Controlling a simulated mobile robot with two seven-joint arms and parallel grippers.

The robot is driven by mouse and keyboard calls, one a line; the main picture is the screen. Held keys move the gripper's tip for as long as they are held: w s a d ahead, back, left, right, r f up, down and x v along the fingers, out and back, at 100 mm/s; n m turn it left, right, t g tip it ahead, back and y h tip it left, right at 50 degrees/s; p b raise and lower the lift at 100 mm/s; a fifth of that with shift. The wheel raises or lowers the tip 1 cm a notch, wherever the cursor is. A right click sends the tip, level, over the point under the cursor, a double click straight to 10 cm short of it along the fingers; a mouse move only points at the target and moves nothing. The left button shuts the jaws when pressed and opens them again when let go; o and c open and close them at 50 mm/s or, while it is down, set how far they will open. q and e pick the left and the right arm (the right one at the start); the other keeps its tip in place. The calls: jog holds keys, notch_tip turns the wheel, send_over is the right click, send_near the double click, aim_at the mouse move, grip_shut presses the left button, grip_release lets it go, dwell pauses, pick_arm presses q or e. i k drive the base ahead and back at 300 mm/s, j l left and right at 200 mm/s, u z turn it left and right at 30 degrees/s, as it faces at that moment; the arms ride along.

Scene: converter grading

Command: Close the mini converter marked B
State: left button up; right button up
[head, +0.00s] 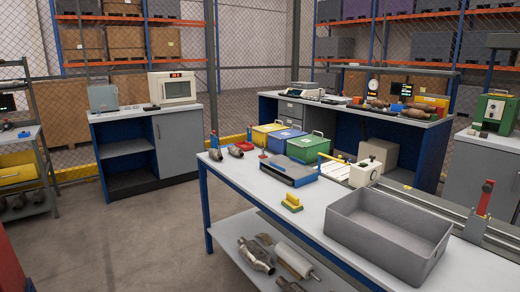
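Two small metal converters, one (215,154) and another (236,151), lie at the far left end of the long table (300,225). They are too small for me to read any mark, so I cannot tell which is B or whether either is open. Neither of my grippers is in view.
Yellow, blue and green lidded boxes (308,147) stand at the table's far edge behind a blue-grey flat device (286,171). A yellow block (292,202) and a large grey bin (388,236) are nearer. Larger converters (256,255) lie on the lower shelf. Floor at left is clear.

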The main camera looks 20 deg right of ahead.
aim_at(236, 152)
jog(key=i+z, duration=0.3)
jog(key=z, duration=0.15)
jog(key=i+j+z, duration=0.2)
jog(key=z, duration=0.3)
jog(key=i+j+z, duration=0.4)
jog(key=i+j, duration=0.3)
jog(key=i+j+z, duration=0.1)
jog(key=i+j, duration=0.35)
jog(key=j, duration=0.25)
jog(key=i+j, duration=0.25)
jog(key=j, duration=0.15)
jog(key=i+j, duration=0.3)
jog(key=i+j+z, duration=0.1)
jog(key=i+j, duration=0.15)
jog(key=j, duration=0.25)
jog(key=i+j, duration=0.25)
jog(key=j, duration=0.15)
jog(key=i+j, duration=0.25)
jog(key=j, duration=0.15)
